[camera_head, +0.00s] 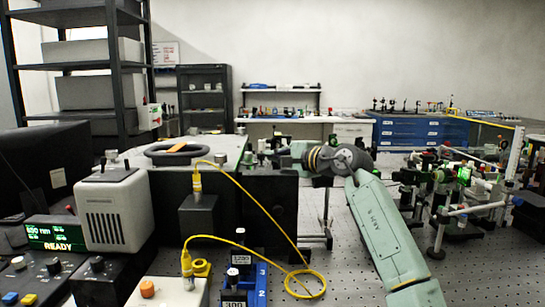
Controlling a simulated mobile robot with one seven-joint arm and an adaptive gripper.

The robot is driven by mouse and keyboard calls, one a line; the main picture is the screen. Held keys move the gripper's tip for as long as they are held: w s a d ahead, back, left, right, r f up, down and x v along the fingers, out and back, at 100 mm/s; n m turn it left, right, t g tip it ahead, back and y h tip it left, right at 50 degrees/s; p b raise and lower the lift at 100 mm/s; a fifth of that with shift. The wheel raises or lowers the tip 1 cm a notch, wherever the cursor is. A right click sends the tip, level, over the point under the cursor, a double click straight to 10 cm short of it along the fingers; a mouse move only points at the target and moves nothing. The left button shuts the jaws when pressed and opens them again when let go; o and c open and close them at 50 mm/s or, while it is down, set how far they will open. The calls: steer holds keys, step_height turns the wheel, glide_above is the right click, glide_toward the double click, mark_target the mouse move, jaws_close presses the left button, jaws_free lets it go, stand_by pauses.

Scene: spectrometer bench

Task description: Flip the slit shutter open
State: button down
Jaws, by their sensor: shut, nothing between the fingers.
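My green arm reaches in from the lower right, and its wrist bends left. My gripper (262,153) is at the end of it, small and dark, at the right end of the large box-shaped spectrometer (225,150). The gripper is shut with nothing visible in it. The slit shutter cannot be made out; the gripper and wrist cover part of that end of the box. I cannot tell whether the gripper touches anything there.
A yellow fibre cable (245,205) loops in front of the box down to the perforated bench (340,265). A beige lamp housing (113,210) and a READY display (55,235) stand at left. Crowded optics mounts (462,180) stand at right. Blue blocks (247,265) stand at front centre.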

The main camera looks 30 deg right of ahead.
steer(key=v, duration=1)
steer(key=shift+s, duration=0.4)
steer(key=shift+d, duration=0.1)
